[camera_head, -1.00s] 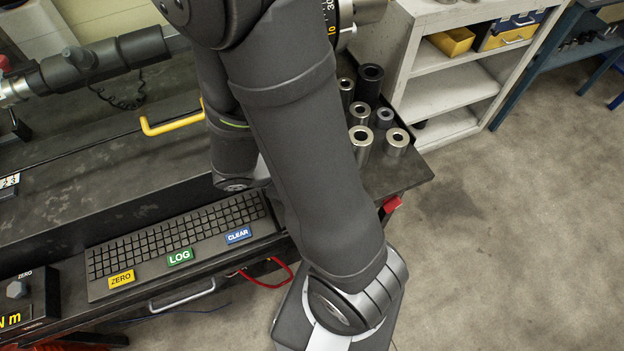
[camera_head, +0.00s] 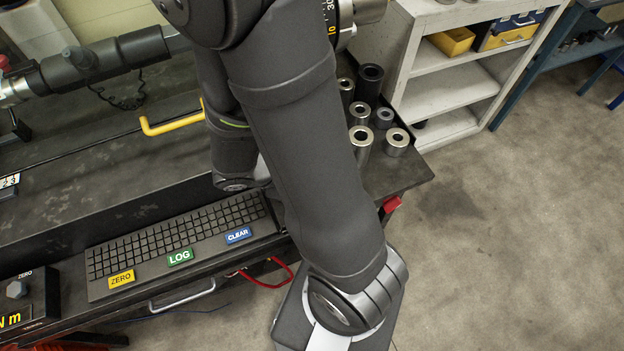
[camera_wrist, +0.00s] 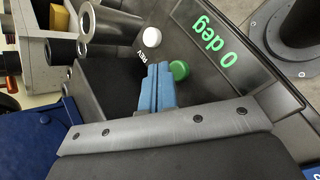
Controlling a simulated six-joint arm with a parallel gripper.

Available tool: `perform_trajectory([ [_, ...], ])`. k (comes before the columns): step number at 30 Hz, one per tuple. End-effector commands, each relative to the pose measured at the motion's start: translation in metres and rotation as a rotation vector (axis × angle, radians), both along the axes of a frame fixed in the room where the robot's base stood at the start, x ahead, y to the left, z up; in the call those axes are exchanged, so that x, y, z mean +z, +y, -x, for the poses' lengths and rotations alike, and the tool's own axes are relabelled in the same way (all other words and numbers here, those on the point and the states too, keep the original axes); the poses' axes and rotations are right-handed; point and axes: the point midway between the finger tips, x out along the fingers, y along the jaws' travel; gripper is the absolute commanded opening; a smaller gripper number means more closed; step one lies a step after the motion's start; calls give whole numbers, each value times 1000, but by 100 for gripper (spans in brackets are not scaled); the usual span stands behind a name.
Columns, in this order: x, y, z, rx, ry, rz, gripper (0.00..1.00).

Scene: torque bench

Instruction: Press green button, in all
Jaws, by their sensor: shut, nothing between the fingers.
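A round green button (camera_wrist: 179,70) stands on a dark panel in the wrist view, below the lit green "0 deg" readout. My gripper (camera_wrist: 158,67) has its two blue fingers together, with nothing between them. In the picture the fingertips are just left of the green button; I cannot tell whether they touch it. A white round button (camera_wrist: 152,37), by the letters "REV", is above the fingertips. In the head view my gripper is not visible, and my arm covers the middle. A green LOG key (camera_head: 180,257) is on the keyboard there.
The dark keyboard (camera_head: 186,240) also carries yellow ZERO (camera_head: 121,278) and blue CLEAR (camera_head: 238,235) keys. Metal sockets (camera_head: 397,141) stand on the bench's right end. White shelves (camera_head: 440,88) are behind them. In the wrist view, a large metal cylinder (camera_wrist: 110,24) is near the panel.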

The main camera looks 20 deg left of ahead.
Motion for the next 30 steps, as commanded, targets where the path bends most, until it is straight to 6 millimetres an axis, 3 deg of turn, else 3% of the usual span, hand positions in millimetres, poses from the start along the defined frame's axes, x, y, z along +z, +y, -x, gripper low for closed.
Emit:
perform_trajectory([
  [30, -9, 0, 0, 0, 0, 0, 0],
])
